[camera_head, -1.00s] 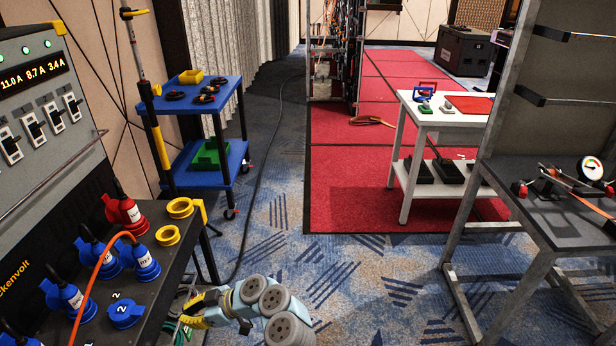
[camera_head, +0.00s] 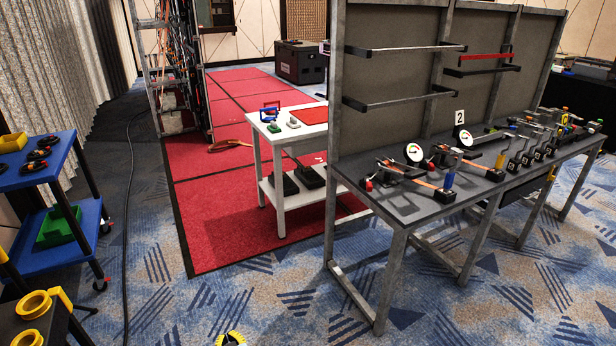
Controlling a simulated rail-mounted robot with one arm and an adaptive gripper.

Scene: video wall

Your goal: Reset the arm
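Only a small yellow and black piece shows at the bottom edge of the head view, left of the middle. It looks like part of my gripper (camera_head: 231,339), low over the patterned carpet. The rest of the gripper and my arm are out of the picture. The fingers cannot be made out, so I cannot tell whether they are open or hold anything. Nothing visible touches the piece.
A grey workbench (camera_head: 421,206) with clamps and gauges stands at right. A white table (camera_head: 270,136) stands on the red mat (camera_head: 212,225). A blue cart (camera_head: 20,178) and a dark bench with yellow rings (camera_head: 33,305) are at left.

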